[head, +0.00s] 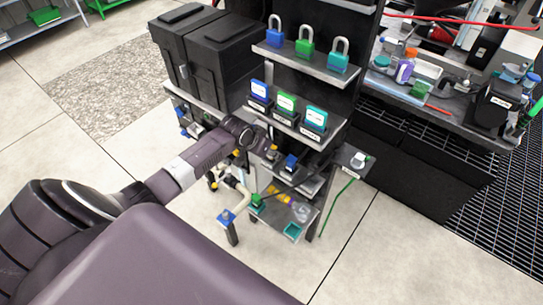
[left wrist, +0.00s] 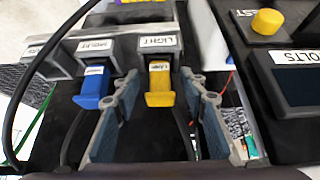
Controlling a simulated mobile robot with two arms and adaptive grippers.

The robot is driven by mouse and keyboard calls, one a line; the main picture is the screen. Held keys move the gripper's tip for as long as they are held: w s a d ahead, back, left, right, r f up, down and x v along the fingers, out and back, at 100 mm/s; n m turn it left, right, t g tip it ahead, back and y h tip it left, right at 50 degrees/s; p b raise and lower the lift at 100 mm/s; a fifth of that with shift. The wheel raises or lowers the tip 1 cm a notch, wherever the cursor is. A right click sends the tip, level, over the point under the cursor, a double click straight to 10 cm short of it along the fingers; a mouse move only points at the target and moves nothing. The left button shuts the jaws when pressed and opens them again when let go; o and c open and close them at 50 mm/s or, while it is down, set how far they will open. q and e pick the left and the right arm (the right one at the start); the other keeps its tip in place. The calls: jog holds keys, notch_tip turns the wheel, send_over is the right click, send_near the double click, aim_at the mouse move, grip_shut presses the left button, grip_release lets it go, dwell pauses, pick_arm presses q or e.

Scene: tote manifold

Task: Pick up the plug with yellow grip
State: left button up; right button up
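The plug with yellow grip (left wrist: 160,88) sits in a grey socket labelled LIGHT in the left wrist view. A plug with blue grip (left wrist: 93,88) sits in the neighbouring socket to its left. My left gripper (left wrist: 160,104) is open, with one finger on each side of the yellow grip. Gaps show between the fingers and the grip. In the head view my left gripper (head: 262,147) is at the rack's middle level, and the yellow plug cannot be made out there. My right gripper is not in view.
A black panel with a yellow knob (left wrist: 267,21) and a display marked VOLTS stands right of the gripper. Dark cables hang around the sockets. In the head view, padlocks (head: 306,42) and small coloured boxes (head: 286,104) stand on shelves above. Open floor lies left.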

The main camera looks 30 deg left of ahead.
pick_arm(q)
jog(key=shift+w+f, duration=0.15)
jog(key=shift+f, duration=0.1)
grip_shut()
dwell(0.3)
jog(key=shift+r, duration=0.45)
jog(key=shift+s+r, duration=0.2)
jog(key=shift+r, duration=0.45)
jog(key=shift+s+r, duration=0.2)
jog(key=shift+r, duration=0.4)
jog(key=s+a, duration=0.1)
jog(key=s, duration=1.6)
jog(key=shift+a+b, duration=0.2)
jog(key=shift+b, duration=0.1)
